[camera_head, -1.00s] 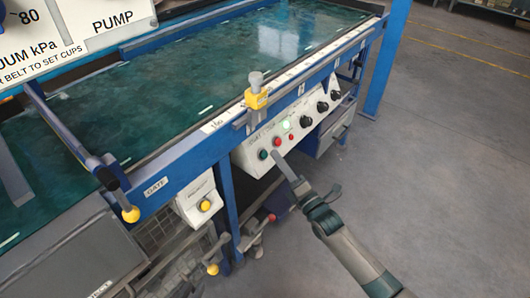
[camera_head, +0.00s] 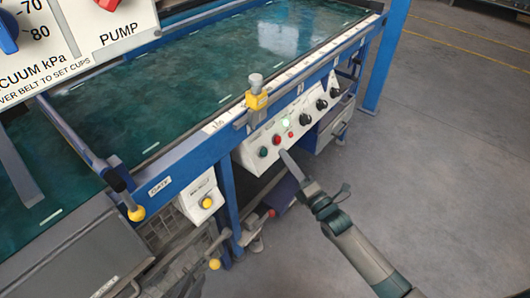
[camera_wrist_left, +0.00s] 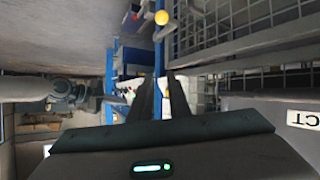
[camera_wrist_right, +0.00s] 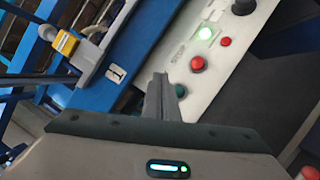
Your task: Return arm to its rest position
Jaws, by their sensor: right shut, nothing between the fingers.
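My right gripper (camera_head: 284,154) is shut and empty, just in front of the white control panel (camera_head: 258,164), close below its red button (camera_head: 277,139). A lit green lamp (camera_wrist_right: 204,33) is further up the panel. My left gripper (camera_wrist_left: 163,78) shows in the left wrist view with a narrow gap between its fingers and no object clearly held. It cannot be made out in the head view.
The blue-framed dryer table (camera_head: 200,160) has a yellow clamp (camera_head: 257,101) on its edge. A yellow-knobbed lever (camera_head: 136,213) and a gauge panel (camera_head: 70,45) are at left. Wire mesh (camera_wrist_left: 230,22) is close to the left gripper. Open floor (camera_head: 440,170) lies at right.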

